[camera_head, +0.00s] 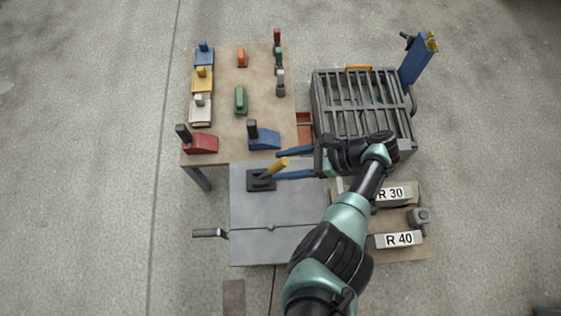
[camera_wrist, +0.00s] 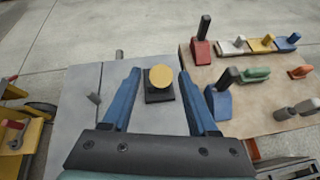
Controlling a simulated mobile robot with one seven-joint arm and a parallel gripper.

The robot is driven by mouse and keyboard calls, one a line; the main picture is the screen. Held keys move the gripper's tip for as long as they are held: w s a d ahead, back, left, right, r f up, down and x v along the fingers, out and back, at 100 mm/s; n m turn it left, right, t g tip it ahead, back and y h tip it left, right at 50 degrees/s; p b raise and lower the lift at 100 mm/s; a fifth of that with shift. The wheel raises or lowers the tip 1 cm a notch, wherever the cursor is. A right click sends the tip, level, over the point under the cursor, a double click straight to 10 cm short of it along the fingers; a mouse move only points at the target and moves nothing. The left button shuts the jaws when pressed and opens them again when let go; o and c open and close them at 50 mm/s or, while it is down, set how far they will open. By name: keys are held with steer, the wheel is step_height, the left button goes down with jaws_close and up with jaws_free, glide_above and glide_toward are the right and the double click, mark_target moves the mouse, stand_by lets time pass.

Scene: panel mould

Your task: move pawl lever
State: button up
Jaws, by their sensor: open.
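A yellow-ended lever (camera_head: 273,169) stands tilted on a black base plate (camera_head: 258,184) on the grey panel (camera_head: 280,208); I take it as the pawl lever. Its round yellow end (camera_wrist: 161,76) faces me in the wrist view, with the black base (camera_wrist: 158,97) behind it. My gripper (camera_head: 277,165) is open, its two blue fingers pointing left in the head view. In the wrist view the lever's end shows between the fingertips (camera_wrist: 158,73), with a gap on each side. Whether the fingers reach as deep as the lever is hard to tell.
A dark handle (camera_head: 207,233) sticks out at the panel's left edge. A brown table (camera_head: 226,120) behind holds several coloured blocks, a blue one (camera_head: 264,139) nearest my fingers. A grey barred frame (camera_head: 335,105) stands at the back right. Blocks R 30 (camera_head: 392,194) and R 40 (camera_head: 398,240) lie right.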

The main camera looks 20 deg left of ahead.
steer(key=b+v, duration=0.1)
steer(key=v, duration=1)
steer(key=shift+d, duration=0.25)
steer(key=shift+r, duration=0.1)
